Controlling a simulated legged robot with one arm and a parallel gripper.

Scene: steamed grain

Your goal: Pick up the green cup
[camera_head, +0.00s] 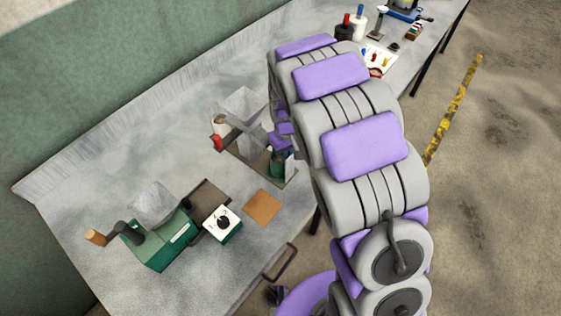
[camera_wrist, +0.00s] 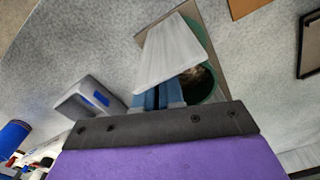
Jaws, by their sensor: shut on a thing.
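The green cup (camera_head: 277,165) stands low at the base of a clear-walled stand on the bench, partly hidden by my gripper and arm. In the wrist view its green rim (camera_wrist: 213,88) shows to the right of my fingers, with some brownish contents inside. My gripper (camera_head: 287,133) reaches down at the cup. In the wrist view the blue-grey fingers of my gripper (camera_wrist: 158,97) are shut at the cup's side, and a pale panel hides their tips. I cannot see the exact contact or whether the cup is off the base.
The stand (camera_head: 234,149) has a red knob at its left. A green grinder (camera_head: 160,240) with a crank, a white control box (camera_head: 222,223) and an orange-brown pad (camera_head: 263,207) lie nearer. Bottles and a tray (camera_head: 377,60) are at the far end. The bench's middle left is clear.

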